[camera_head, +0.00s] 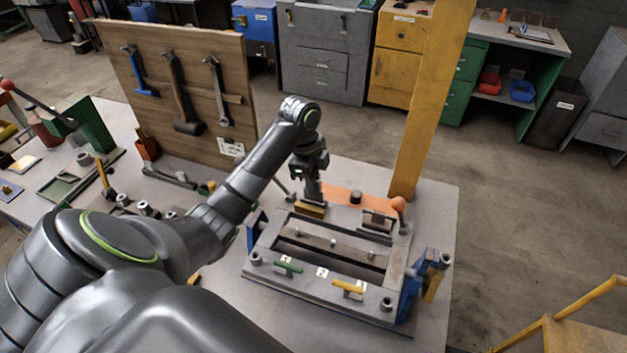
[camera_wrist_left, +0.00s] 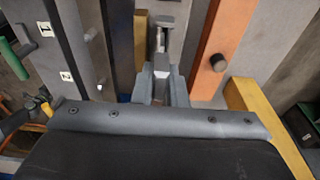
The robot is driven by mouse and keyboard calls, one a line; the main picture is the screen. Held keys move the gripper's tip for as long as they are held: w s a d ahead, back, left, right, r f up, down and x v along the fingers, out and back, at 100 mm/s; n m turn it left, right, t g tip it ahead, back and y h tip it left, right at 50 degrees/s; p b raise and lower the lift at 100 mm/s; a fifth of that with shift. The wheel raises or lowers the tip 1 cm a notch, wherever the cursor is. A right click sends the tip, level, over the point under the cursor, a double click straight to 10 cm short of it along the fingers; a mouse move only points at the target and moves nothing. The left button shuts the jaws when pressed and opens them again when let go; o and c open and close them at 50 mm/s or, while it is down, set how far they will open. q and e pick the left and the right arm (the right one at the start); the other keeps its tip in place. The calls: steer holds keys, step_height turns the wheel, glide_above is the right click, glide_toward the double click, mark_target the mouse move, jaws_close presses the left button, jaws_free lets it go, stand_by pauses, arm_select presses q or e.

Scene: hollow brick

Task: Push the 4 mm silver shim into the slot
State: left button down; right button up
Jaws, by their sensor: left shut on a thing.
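My left gripper (camera_head: 313,201) points down over the far edge of a grey metal fixture (camera_head: 262,262). In the left wrist view its fingers (camera_wrist_left: 162,88) are closed around a narrow silver-grey piece (camera_wrist_left: 163,62), which looks like the silver shim. Its lower end is hidden, and I cannot tell how deep it sits. A brass block (camera_head: 309,210) is beside the fingers. The fixture has long dark openings; I cannot tell which is the slot. A green handle (camera_head: 288,266) and a yellow handle (camera_head: 347,287) stand on its near side, by numbered labels. My right gripper is out of view.
An orange plate (camera_head: 345,196) with a dark knob lies behind the fixture. A yellow post (camera_head: 425,110) rises close behind it. A wooden tool board (camera_head: 190,100) is behind my left arm.

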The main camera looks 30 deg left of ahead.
arm_select(q)
steer(key=shift+w+f, duration=0.1)
steer(key=shift+w, duration=0.1)
stand_by(0.8)
steer(key=shift+f+b, duration=0.55)
steer(key=shift+f, duration=1)
steer(key=c, duration=1.4)
jaws_free()
steer(key=shift+o, duration=0.2)
steer(key=shift+r, duration=0.15)
